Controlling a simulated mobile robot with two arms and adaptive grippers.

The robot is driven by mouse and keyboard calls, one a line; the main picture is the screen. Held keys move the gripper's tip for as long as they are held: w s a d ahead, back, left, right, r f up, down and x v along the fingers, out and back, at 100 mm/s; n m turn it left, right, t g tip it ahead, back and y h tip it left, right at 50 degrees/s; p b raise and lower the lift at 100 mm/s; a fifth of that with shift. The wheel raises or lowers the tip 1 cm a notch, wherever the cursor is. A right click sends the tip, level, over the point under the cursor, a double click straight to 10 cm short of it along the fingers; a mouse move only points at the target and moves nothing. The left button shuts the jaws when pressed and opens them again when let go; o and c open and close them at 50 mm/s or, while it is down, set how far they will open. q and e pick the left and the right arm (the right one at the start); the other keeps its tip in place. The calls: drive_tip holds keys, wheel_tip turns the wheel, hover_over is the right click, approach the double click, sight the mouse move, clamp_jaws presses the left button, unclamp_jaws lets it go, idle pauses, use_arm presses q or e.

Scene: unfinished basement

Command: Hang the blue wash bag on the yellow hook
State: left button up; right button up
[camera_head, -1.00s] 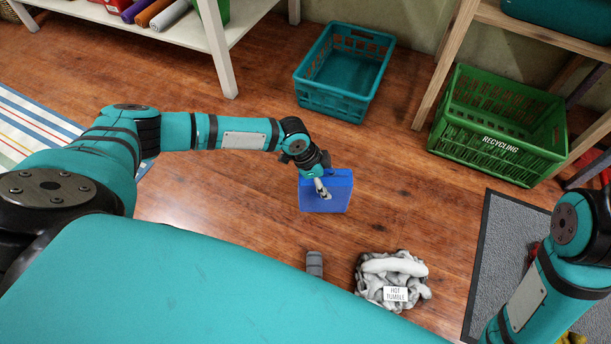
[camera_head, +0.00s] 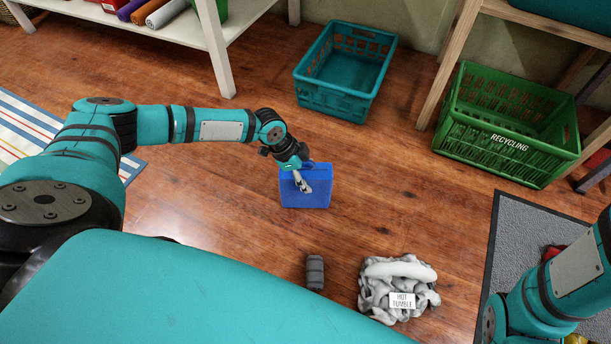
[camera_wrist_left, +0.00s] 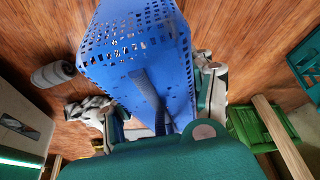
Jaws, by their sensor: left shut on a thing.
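The blue wash bag (camera_head: 306,190) hangs upright from my left gripper (camera_head: 303,186) in the middle of the head view, over the wooden floor. In the left wrist view the bag (camera_wrist_left: 135,52) fills the upper middle, its side perforated with many small holes. A grey-blue strap (camera_wrist_left: 147,90) crosses it and runs down between the fingers of my left gripper (camera_wrist_left: 163,115), which is shut on the bag. No yellow hook can be made out in either view. My right arm shows at the right edge, but its gripper is out of view.
A teal crate (camera_head: 333,103) and a green recycling crate (camera_head: 460,144) stand on the floor behind. A grey mat (camera_head: 520,232) is at right. Floor between them is clear.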

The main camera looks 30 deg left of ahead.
use_arm(q)
drive_tip(key=shift+f, duration=0.2)
drive_tip(key=o, duration=1.4)
